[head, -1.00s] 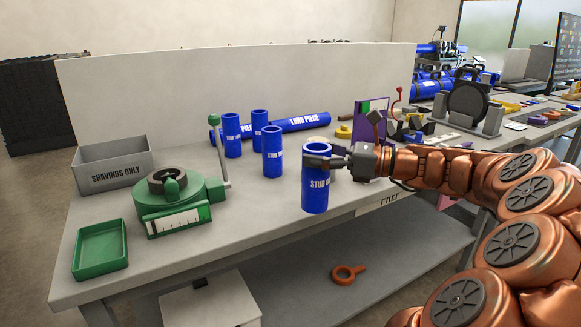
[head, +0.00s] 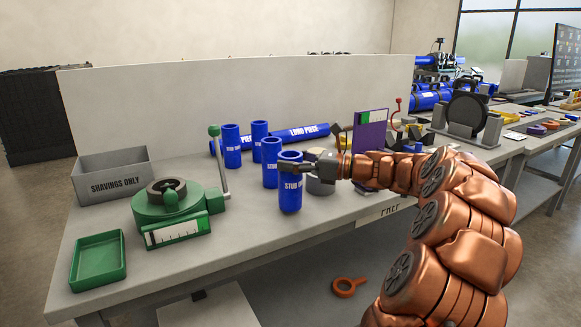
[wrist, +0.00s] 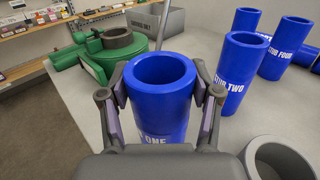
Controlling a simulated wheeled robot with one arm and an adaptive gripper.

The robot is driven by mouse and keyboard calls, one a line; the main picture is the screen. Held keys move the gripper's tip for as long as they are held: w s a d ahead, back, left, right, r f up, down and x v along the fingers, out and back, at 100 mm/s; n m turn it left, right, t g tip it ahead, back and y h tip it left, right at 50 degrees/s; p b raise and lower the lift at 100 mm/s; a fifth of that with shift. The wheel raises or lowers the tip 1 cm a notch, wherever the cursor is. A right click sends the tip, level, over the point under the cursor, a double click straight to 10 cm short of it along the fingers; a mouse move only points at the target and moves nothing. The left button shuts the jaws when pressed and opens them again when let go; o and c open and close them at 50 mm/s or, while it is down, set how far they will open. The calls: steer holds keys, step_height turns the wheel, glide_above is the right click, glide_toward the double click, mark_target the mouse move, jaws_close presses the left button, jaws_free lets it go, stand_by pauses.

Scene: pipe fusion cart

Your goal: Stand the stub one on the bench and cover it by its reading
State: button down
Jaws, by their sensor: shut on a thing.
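Stub one (head: 290,193) is an upright blue tube with white lettering. My gripper (head: 291,161) is shut on it near its top, coming from the right. In the wrist view, stub one (wrist: 160,90) sits between the two fingers, its open top facing up and "ONE" partly readable. It is over the front part of the bench (head: 245,225); I cannot tell whether its base touches. Stub two (wrist: 240,72) and stub four (wrist: 285,48) stand upright behind it. A grey hollow cylinder (head: 320,184) stands just right of stub one, partly hidden by my gripper.
A green device (head: 170,208) with a white scale, a lever and a dark ring stands at left. Nearby are a green tray (head: 98,281) and a grey "SHAVINGS ONLY" bin (head: 113,184). A long blue pipe (head: 300,133) lies behind. Bench between device and stub one is clear.

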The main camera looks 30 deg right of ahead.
steer(key=shift+f, duration=0.6)
steer(key=shift+c, duration=1.2)
jaws_free()
steer(key=shift+f, duration=0.1)
steer(key=v, duration=1.2)
